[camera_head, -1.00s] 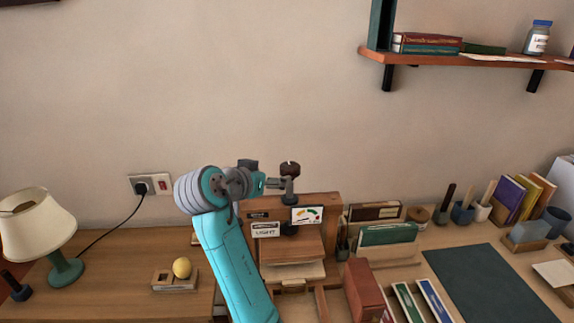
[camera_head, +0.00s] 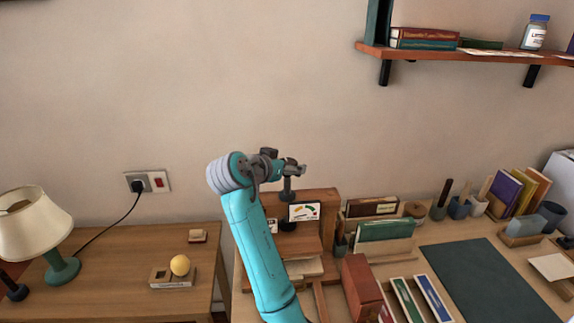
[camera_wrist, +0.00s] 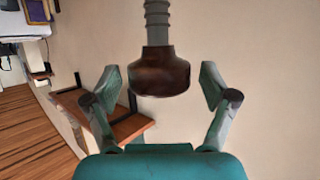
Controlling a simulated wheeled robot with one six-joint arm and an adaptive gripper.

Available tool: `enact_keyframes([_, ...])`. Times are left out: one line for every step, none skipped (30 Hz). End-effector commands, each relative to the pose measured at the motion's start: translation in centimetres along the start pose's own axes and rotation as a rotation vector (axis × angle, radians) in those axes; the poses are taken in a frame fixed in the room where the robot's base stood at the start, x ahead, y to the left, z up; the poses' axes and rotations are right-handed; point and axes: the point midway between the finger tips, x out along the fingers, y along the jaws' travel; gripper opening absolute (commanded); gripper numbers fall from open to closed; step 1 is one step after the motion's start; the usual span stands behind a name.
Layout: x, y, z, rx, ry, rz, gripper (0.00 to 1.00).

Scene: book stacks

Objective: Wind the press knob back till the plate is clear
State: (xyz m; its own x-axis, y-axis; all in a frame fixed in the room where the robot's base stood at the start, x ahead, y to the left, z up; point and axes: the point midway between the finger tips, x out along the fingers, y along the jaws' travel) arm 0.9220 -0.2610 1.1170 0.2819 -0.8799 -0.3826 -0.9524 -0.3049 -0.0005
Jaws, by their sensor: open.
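The press knob (camera_wrist: 160,74) is dark brown and round, on a grey threaded screw (camera_wrist: 157,22), in the wrist view. My gripper (camera_wrist: 162,90) is open, with one finger on each side of the knob and a visible gap to both. In the head view my gripper (camera_head: 294,168) is at the top of the press screw (camera_head: 287,190) and hides the knob. The wooden press (camera_head: 325,208) has a gauge card (camera_head: 304,211) on its back. The dark plate (camera_head: 288,225) is partly hidden by my arm, and its clearance cannot be told.
A maroon box (camera_head: 361,289), green folders (camera_head: 385,231) and pen cups (camera_head: 459,209) stand right of the press. A wall shelf (camera_head: 460,54) is at the upper right.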

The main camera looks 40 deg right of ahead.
Motion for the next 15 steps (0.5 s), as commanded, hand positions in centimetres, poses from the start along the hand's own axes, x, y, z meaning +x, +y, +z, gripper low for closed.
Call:
enact_keyframes([0.21,0.01,0.01,0.000,0.000,0.000,0.84])
enact_keyframes([0.28,0.01,0.01,0.000,0.000,0.000,0.84])
enact_keyframes([0.34,0.00,0.01,0.000,0.000,0.000,0.84])
enact_keyframes([0.36,0.00,0.01,0.000,0.000,0.000,0.84])
enact_keyframes([0.36,-0.01,0.01,0.000,0.000,-0.001,0.84])
enact_keyframes([0.36,-0.01,0.01,0.000,0.000,-0.001,0.84])
enact_keyframes([0.36,-0.01,0.01,0.000,0.000,-0.001,0.84])
enact_keyframes([0.35,-0.01,0.02,-0.001,0.000,-0.001,0.84])
enact_keyframes([0.35,-0.01,0.02,-0.001,0.000,-0.001,0.84])
enact_keyframes([0.34,-0.01,0.02,-0.001,0.000,-0.001,0.82])
enact_keyframes([0.34,-0.01,0.02,-0.001,0.000,-0.001,0.74])
enact_keyframes([0.34,0.00,0.02,-0.001,0.000,0.000,0.64])
enact_keyframes([0.33,0.00,0.02,-0.001,0.000,0.000,0.57])
enact_keyframes([0.33,0.00,0.02,-0.001,0.000,0.000,0.49])
enact_keyframes([0.33,0.00,0.02,-0.001,0.000,0.000,0.39])
